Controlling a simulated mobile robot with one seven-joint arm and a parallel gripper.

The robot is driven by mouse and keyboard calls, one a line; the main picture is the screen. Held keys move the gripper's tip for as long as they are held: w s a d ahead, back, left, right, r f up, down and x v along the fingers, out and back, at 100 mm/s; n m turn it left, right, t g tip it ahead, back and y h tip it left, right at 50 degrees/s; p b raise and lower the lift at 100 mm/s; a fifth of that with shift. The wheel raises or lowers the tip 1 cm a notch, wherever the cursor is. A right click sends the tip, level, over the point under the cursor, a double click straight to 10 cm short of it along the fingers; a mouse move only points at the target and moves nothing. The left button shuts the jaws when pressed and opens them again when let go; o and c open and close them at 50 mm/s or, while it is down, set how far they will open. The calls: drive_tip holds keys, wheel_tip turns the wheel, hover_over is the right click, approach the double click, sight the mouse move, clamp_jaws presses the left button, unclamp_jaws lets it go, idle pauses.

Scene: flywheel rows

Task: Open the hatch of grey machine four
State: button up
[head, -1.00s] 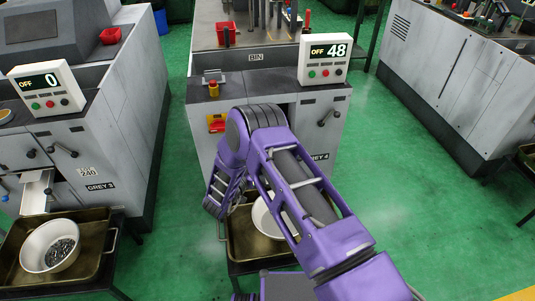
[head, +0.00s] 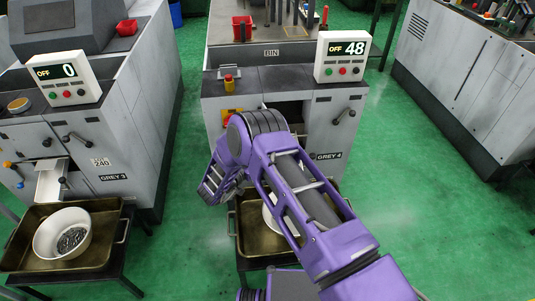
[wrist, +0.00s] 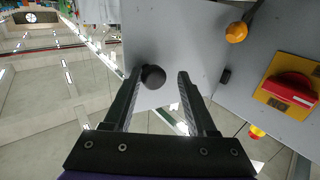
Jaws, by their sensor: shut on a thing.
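Grey machine four (head: 330,125), with a GREY 4 label and a panel reading OFF 48, stands in the middle of the head view. A dark opening (head: 290,113) shows in its front beside my arm. In the wrist view a round black knob (wrist: 153,77) stands on a light grey panel (wrist: 180,35), likely the hatch. My gripper (wrist: 160,76) has this knob between its fingers, nearer the left one. It is shut on the knob, though a gap shows at the right finger. In the head view my arm hides the fingertips and the knob.
A red switch on a yellow plate (wrist: 292,87) and an orange ball knob (wrist: 236,31) are right of my gripper. A brown tray (head: 250,238) with a white bowl, partly hidden, stands below machine four. GREY 3 (head: 120,150) is at left. Green floor lies open at right.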

drive_tip(key=shift+o, duration=1.1)
drive_tip(key=shift+w, duration=0.1)
drive_tip(key=shift+o, duration=0.3)
drive_tip(key=v, duration=1.7)
drive_tip(key=shift+a+p, duration=0.2)
drive_tip(key=shift+p, duration=0.1)
